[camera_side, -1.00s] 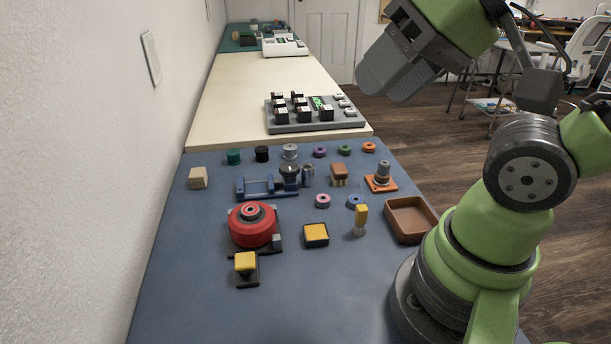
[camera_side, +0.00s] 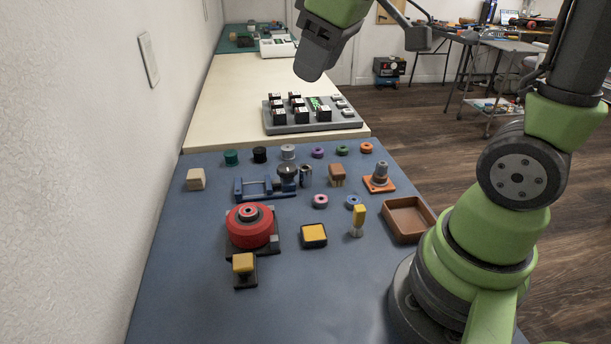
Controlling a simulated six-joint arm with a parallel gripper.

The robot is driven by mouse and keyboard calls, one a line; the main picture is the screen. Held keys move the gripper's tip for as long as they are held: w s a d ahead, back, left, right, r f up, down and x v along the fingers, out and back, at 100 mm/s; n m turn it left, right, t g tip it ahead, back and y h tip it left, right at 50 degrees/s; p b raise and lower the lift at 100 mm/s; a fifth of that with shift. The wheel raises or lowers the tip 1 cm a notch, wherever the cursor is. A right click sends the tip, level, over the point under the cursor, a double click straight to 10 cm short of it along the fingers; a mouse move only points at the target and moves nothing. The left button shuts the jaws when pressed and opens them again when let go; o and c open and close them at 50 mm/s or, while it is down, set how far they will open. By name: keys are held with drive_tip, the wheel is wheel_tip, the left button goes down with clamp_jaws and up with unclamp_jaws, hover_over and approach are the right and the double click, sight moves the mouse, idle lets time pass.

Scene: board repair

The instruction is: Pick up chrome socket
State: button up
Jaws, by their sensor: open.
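The chrome socket (camera_side: 306,176) is a small shiny upright cylinder on the blue mat. It stands just right of the dark round part on the blue vise-like fixture (camera_side: 262,188), close beside it. My gripper (camera_side: 309,73) is high above the far part of the bench, well above and beyond the socket, and holds nothing that I can see. Its fingertips are small and dark here, so the gap between them is hard to make out.
A brown brush (camera_side: 337,174) stands right of the socket. A red round device (camera_side: 250,228), a yellow-topped block (camera_side: 314,235), an orange-based part (camera_side: 379,178) and a brown tray (camera_side: 407,218) stand nearer or to the right. Several spools line the back. The mat's front is clear.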

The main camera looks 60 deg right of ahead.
drive_tip(key=w+d+f+n+g, duration=0.2)
drive_tip(key=w+d+f+n, duration=0.1)
drive_tip(key=w+d+f, duration=0.15)
drive_tip(key=n+g, duration=0.2)
drive_tip(key=n, duration=0.5)
hover_over(306, 167)
drive_tip(key=shift+h, duration=0.3)
drive_tip(key=f, duration=1.4)
drive_tip(key=shift+w+f, duration=0.2)
drive_tip(key=shift+f, duration=0.1)
drive_tip(key=shift+g, duration=0.3)
wheel_tip(306, 167, down, 5)
drive_tip(key=shift+d+r, duration=0.15)
drive_tip(key=shift+r, duration=0.05)
drive_tip(key=shift+s+f, duration=0.1)
drive_tip(key=shift+f, duration=2.9)
drive_tip(key=c, duration=0.7)
wheel_tip(306, 167, up, 10)
drive_tip(key=shift+r, duration=0.1)
